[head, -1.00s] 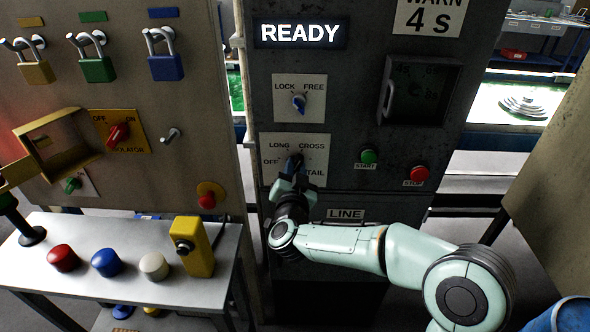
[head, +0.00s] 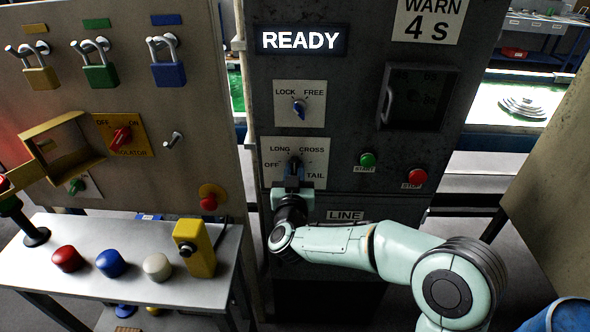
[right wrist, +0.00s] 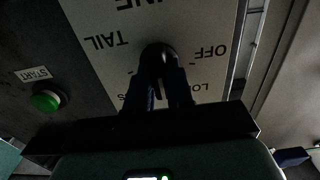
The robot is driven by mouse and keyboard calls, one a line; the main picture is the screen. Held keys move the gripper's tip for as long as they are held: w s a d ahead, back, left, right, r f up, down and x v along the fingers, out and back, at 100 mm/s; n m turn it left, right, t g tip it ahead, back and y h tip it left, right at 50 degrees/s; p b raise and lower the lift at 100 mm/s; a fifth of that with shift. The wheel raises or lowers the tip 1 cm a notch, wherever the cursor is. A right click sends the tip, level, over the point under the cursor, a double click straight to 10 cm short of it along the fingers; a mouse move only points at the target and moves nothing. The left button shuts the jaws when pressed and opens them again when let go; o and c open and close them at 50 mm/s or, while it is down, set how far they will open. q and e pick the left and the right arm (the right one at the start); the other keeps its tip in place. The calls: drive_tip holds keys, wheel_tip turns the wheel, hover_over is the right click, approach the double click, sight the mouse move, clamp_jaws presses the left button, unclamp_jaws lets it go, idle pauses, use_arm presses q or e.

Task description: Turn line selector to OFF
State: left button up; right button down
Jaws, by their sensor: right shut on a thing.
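The line selector is a dark rotary knob (head: 294,166) on a white plate (head: 320,150) marked OFF, LONG, CROSS and TAIL, above the LINE label. My right gripper (head: 293,180) is shut on the knob from below, its fingers on both sides. In the right wrist view, which is upside down, the knob (right wrist: 158,58) sits between the two dark fingers (right wrist: 158,92). The knob seems to point up the plate, between LONG and CROSS; the fingers partly hide it, so its exact setting is unclear. My left gripper is not in view.
A LOCK/FREE knob (head: 299,107) sits above the selector. The green START button (head: 367,160) and red STOP button (head: 418,177) are to the right. The display (head: 300,40) reads READY. A table (head: 130,288) with coloured buttons stands at the lower left.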

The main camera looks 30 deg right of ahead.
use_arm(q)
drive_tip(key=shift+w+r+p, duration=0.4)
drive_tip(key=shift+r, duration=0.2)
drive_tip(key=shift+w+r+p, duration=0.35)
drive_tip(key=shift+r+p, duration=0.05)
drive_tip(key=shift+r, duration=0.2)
use_arm(e)
drive_tip(key=shift+n, duration=2.2)
drive_tip(key=c, duration=1)
unclamp_jaws()
drive_tip(key=shift+w, duration=0.1)
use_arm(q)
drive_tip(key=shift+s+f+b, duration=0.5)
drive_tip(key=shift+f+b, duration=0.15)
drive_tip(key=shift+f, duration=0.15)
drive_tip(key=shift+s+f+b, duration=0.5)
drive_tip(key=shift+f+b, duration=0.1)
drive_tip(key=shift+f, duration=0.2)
use_arm(e)
drive_tip(key=v, duration=1.3)
drive_tip(key=shift+a, duration=0.2)
